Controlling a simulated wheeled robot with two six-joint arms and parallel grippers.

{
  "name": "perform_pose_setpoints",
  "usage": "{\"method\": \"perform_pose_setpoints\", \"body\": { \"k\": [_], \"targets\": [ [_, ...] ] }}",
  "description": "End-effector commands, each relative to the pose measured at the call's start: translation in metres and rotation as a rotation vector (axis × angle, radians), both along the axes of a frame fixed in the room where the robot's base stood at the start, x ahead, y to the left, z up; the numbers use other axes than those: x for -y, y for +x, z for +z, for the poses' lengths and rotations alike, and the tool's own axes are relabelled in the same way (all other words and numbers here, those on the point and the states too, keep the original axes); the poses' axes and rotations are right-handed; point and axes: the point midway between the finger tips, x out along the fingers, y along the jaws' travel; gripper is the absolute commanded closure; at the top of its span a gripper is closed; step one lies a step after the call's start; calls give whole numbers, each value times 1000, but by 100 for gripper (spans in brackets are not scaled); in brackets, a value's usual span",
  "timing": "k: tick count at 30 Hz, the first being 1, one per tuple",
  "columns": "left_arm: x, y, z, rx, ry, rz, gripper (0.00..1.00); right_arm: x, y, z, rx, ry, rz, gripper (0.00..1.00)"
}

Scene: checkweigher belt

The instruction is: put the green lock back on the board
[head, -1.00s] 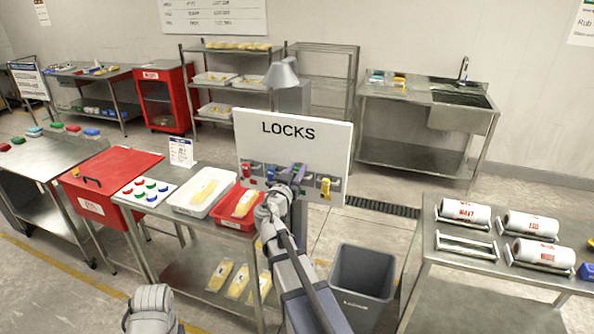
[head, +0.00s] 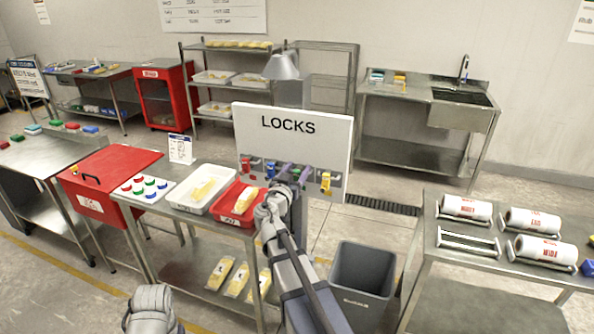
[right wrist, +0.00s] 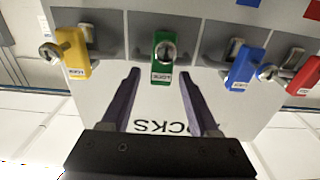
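The green lock (right wrist: 162,62) hangs on a grey patch of the white LOCKS board (head: 290,135), at a metal hook or ring, between the yellow lock (right wrist: 75,55) and the blue lock (right wrist: 240,68). My right gripper (right wrist: 159,80) is open and empty, its two purple fingers apart below and to either side of the green lock in the right wrist view. The lock appears just beyond the fingertips, clear of both. In the head view my right gripper (head: 291,172) is at the board's lower edge and partly hides the green lock. My left gripper is out of view.
The red lock (right wrist: 303,76) hangs beside the blue one. A table with a red tray (head: 232,222) and a white tray (head: 188,207) stands left of my right arm. A grey bin (head: 362,270) stands on the floor below the board.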

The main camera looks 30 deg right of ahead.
Motion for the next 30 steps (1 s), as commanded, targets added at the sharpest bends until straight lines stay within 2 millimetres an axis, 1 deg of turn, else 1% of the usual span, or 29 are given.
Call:
{"method": "perform_pose_setpoints", "body": {
  "k": [8, 11, 18, 21, 25, 30],
  "targets": [
    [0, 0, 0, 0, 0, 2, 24, -2, -2, 0, 1, 1, 1, 37],
    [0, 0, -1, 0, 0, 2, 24, -10, -9, -1, 1, 1, 3, 37],
    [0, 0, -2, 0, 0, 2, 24, -40, -35, -2, 0, 0, 3, 37],
    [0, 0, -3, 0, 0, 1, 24, -49, -43, -3, 0, 0, 2, 37],
    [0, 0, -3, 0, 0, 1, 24, -57, -49, -3, 0, 0, 2, 37],
    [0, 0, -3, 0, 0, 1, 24, -60, -51, -3, 0, 0, 0, 37]
  ]
}}
